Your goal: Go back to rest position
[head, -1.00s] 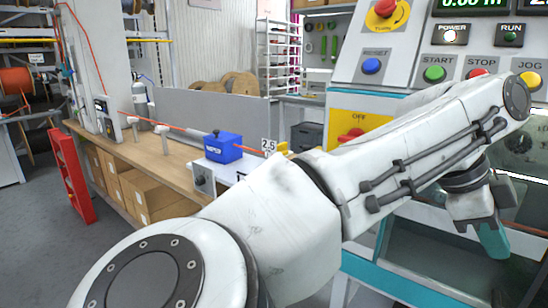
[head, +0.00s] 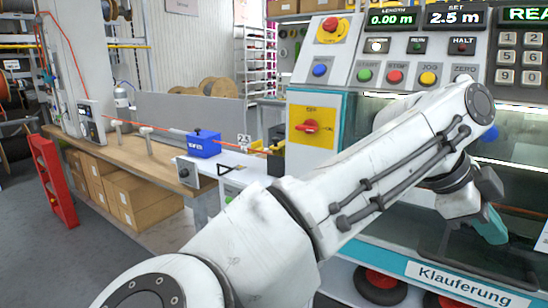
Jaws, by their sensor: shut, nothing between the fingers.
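My white arm reaches from the bottom of the head view up to the right, bends at an elbow and hangs down at its end. My gripper (head: 492,228) with its teal fingers is at the right, in front of the machine's lower opening. It is shut with nothing held. The fingertips point down and to the right, apart from anything I can make out. The control machine (head: 318,115) stands behind the arm, with a red rotary switch on a yellow plate, push buttons and displays reading 0.00 m and 2.5 m.
A wooden bench (head: 142,158) carries an orange cable through a blue block (head: 203,144). Cardboard boxes (head: 140,198) sit beneath it. A red frame (head: 53,180) leans at the left. Grey floor is free at the lower left.

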